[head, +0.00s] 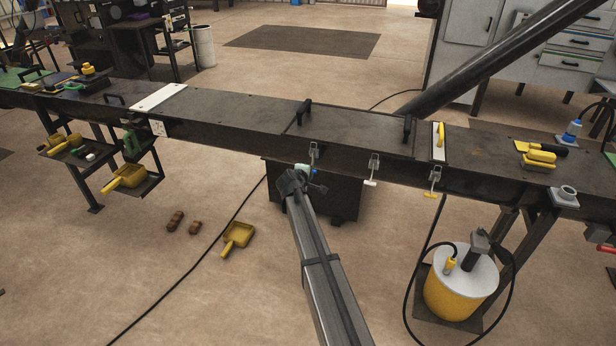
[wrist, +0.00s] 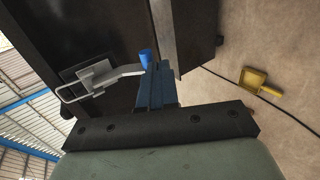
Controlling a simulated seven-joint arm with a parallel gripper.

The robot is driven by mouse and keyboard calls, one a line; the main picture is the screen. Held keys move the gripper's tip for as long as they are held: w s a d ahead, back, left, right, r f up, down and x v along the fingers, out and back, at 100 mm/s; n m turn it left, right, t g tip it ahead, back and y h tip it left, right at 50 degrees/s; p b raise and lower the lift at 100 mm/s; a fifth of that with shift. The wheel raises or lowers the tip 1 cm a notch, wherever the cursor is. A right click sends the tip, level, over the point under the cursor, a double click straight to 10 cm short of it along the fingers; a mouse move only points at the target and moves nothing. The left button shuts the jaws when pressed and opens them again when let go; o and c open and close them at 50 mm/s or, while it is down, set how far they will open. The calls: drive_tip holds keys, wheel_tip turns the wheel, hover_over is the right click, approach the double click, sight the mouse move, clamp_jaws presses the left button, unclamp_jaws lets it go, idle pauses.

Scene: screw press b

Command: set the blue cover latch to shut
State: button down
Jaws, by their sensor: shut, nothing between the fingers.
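The blue cover latch shows in the wrist view as a metal bracket and lever with a wire loop and a blue knob (wrist: 146,57) at the lever's end. It is mounted on a dark metal face. In the head view the latch (head: 314,153) hangs on the front of the bench, below the dark cover plate (head: 355,130); its lower part is partly hidden by my gripper. My gripper (head: 312,176) is in front of it, shut and empty. In the wrist view its fingertips (wrist: 155,68) are right beside the blue knob; I cannot tell whether they touch.
A white-tipped latch (head: 372,172) and a yellow-tipped latch (head: 434,182) hang farther right. A dark box (head: 340,195) stands under the bench. A yellow scoop (head: 237,238) lies on the floor, left of my arm. A yellow canister (head: 458,290) with a hose stands at right.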

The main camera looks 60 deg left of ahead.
drive_tip(key=shift+f, duration=0.1)
drive_tip(key=s+d+r, duration=0.3)
drive_tip(key=s+d, duration=0.6)
drive_tip(key=shift+s+d, duration=0.35)
drive_tip(key=shift+f, duration=0.1)
